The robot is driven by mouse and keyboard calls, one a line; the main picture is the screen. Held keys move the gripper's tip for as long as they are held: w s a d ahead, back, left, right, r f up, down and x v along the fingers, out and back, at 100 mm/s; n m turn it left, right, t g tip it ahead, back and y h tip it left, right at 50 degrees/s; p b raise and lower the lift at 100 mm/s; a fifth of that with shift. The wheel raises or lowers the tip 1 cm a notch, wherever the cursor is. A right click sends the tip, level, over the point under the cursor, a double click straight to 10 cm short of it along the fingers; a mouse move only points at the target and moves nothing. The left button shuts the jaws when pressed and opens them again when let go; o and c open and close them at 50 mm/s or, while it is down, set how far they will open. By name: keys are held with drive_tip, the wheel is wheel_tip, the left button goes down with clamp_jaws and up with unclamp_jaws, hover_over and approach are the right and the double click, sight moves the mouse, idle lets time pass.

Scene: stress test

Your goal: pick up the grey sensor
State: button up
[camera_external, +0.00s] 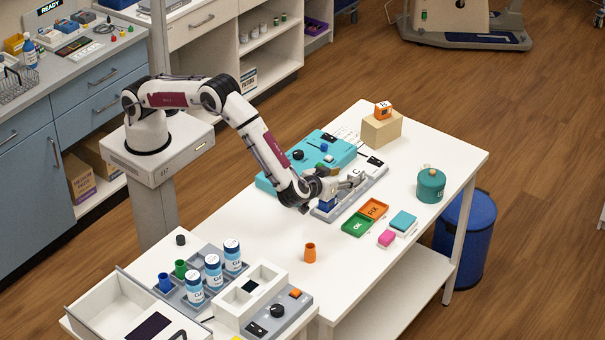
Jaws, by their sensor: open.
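My gripper (343,187) is open, low over a grey tray (376,177) near the middle of the white table. A small light-grey piece (356,175) lies by the fingertips; it may be the grey sensor, but it is too small to be sure. I cannot tell whether the fingers touch it or are around it. A blue block (331,209) sits just below the gripper at the tray's near end. My wrist hides part of the tray's left side.
A teal case (336,149) lies behind the tray. Green and orange bins (357,225), a pink block (387,238), a teal-topped block (403,222) and a teal canister (430,186) stand to the right. An orange cup (309,253) stands in front. Bottles (213,272) fill the front left.

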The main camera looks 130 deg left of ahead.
sight(354, 174)
drive_tip(key=shift+x, duration=2.3)
drive_tip(key=shift+w+r, duration=0.1)
drive_tip(key=c, duration=1.2)
